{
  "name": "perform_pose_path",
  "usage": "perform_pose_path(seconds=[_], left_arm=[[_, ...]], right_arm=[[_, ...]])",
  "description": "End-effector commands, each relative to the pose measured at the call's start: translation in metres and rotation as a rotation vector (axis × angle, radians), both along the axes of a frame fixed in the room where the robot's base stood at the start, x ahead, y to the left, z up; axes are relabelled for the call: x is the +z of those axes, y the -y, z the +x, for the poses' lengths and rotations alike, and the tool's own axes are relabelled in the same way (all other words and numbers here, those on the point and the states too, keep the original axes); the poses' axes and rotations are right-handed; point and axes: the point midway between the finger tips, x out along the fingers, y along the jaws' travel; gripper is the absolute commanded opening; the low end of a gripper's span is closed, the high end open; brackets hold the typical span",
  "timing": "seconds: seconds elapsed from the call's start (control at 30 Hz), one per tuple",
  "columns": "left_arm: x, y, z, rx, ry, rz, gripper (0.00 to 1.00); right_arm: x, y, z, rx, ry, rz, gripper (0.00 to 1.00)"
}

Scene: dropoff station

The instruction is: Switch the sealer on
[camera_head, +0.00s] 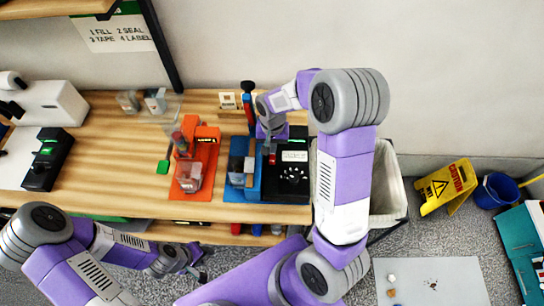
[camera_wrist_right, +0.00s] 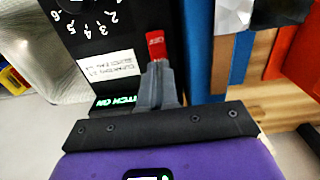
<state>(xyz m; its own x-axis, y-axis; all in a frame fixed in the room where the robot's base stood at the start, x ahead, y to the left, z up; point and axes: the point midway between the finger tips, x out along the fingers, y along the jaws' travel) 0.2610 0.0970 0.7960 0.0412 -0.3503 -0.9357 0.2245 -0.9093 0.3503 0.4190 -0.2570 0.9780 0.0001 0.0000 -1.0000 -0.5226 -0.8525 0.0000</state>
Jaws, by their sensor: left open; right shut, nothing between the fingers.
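The sealer's black control panel (camera_head: 299,157) stands at the right end of the wooden bench, beside a blue part (camera_head: 254,190). My right gripper (camera_head: 271,148) is shut and empty over the panel's left edge. My left gripper (camera_head: 196,262) is open and empty, low in front of the bench.
An orange device (camera_head: 207,155) stands left of the blue part. A black box with a green display (camera_head: 48,160) and a white machine (camera_head: 52,103) are further left. A bin (camera_head: 388,195) stands right of the bench, with a yellow floor sign (camera_head: 446,187) beyond. The bench middle is mostly clear.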

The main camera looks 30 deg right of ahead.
Motion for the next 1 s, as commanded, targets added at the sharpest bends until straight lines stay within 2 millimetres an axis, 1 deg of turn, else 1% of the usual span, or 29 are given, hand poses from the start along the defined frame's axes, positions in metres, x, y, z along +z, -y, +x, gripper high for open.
perform_pose_path(seconds=[0.47, 1.0], left_arm=[[-0.0004, 0.0000, 0.0000, 0.000, 0.000, 0.000, 0.43], [-0.0066, 0.0000, 0.0000, 0.000, 0.000, 0.000, 0.43]], right_arm=[[-0.0005, 0.0000, 0.0000, 0.000, 0.000, 0.000, 0.00], [-0.0086, 0.0000, -0.0001, 0.000, -0.001, 0.001, 0.00]])
